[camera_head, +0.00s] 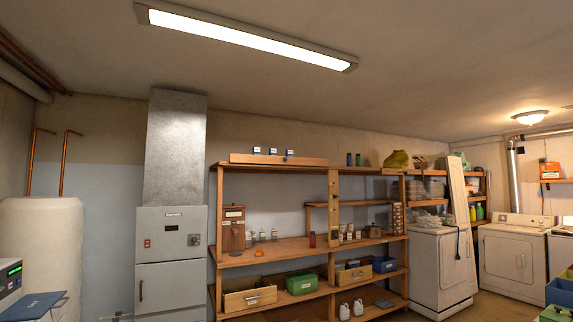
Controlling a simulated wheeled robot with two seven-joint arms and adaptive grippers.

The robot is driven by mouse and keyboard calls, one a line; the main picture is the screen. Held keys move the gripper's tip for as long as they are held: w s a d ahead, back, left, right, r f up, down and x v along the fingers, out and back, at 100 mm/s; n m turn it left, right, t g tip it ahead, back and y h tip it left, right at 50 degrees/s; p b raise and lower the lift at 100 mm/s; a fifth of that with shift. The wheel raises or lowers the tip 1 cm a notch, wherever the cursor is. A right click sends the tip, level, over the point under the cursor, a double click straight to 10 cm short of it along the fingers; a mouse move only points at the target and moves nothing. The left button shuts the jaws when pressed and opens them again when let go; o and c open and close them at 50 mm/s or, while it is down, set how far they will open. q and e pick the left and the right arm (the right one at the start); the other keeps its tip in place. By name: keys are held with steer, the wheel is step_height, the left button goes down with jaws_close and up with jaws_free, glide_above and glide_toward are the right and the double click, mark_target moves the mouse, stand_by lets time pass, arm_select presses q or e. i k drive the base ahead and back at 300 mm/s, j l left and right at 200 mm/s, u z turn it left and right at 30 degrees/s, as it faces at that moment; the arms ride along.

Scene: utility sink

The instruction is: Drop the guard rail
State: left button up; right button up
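Nothing in view is plainly marked as a guard rail. A flat wooden board (278,160) stands on edge along the top of the wooden shelf unit, with small blue-and-white boxes at it; I cannot tell if it is the guard rail. A pale long panel (458,190) leans upright near the white appliance at the right. Neither of my grippers shows in the head view.
The wooden shelf unit (315,245) holds jars, a green box (301,284) and drawers. A grey metal cabinet (170,250) and a white tank (42,250) stand left. White appliances (440,270) stand right. A device with a green display (13,272) is at lower left.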

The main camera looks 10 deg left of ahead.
mark_target(234, 158)
steer(key=i+j+u, duration=0.7)
steer(key=i, duration=0.25)
steer(key=i+j+u, duration=0.1)
steer(key=i+u, duration=0.15)
steer(key=i, duration=0.5)
steer(key=i+z, duration=0.25)
steer(key=i, duration=0.15)
steer(key=i+z, duration=0.25)
steer(key=i, duration=0.15)
steer(key=i+z, duration=0.3)
steer(key=i, duration=0.15)
steer(key=i+z, duration=0.35)
steer(key=i, duration=0.15)
steer(key=i+l, duration=0.15)
steer(key=i, duration=0.85)
steer(key=i+l+u, duration=0.1)
steer(key=i, duration=0.2)
steer(key=i+l+u, duration=0.1)
steer(key=i+l, duration=0.15)
steer(key=i, duration=0.05)
